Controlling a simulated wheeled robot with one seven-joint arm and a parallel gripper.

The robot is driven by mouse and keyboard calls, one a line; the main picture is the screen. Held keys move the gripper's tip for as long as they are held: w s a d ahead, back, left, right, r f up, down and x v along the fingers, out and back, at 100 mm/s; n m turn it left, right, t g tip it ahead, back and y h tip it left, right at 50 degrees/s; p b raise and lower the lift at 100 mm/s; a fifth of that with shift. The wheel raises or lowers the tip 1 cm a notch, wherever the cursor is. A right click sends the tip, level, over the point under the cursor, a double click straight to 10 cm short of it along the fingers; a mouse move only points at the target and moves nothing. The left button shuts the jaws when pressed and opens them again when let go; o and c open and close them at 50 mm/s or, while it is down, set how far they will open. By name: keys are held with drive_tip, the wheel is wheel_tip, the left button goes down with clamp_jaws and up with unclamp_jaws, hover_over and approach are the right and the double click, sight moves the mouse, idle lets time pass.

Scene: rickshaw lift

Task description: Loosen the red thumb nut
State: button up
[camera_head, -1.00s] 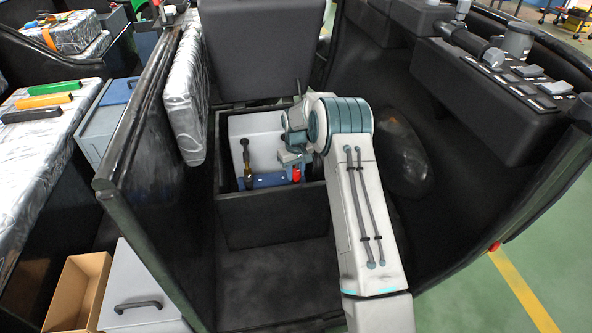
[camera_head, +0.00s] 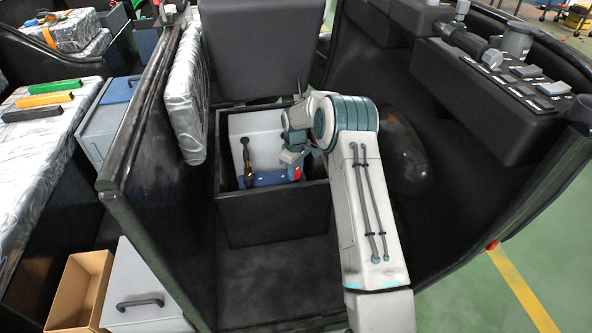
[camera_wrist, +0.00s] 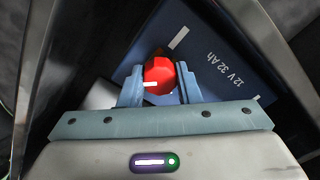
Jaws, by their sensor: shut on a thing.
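The red thumb nut (camera_wrist: 158,76) sits between the two fingers of my gripper (camera_wrist: 159,88) in the wrist view, with a pale mark on its face. My gripper is shut on it. Behind it is a dark blue battery (camera_wrist: 225,60) marked "12 V 32 Ah". In the head view the nut (camera_head: 297,174) shows as a small red spot at the right of the blue battery top (camera_head: 262,179), inside an open black box. My gripper (camera_head: 297,165) reaches down into that box, and its fingertips are partly hidden there by my own wrist.
The black box (camera_head: 273,217) has its lid (camera_head: 262,50) raised behind it. A dark-handled part (camera_head: 247,160) stands at the battery's left. A grey panel (camera_head: 262,135) lies behind. Black side walls (camera_head: 150,190) stand close on both sides.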

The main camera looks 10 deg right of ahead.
drive_tip(key=shift+r, duration=0.1)
drive_tip(key=o, duration=1)
wheel_tip(320, 180, up, 14)
drive_tip(key=shift+f+p, duration=0.1)
drive_tip(key=shift+p, duration=0.9)
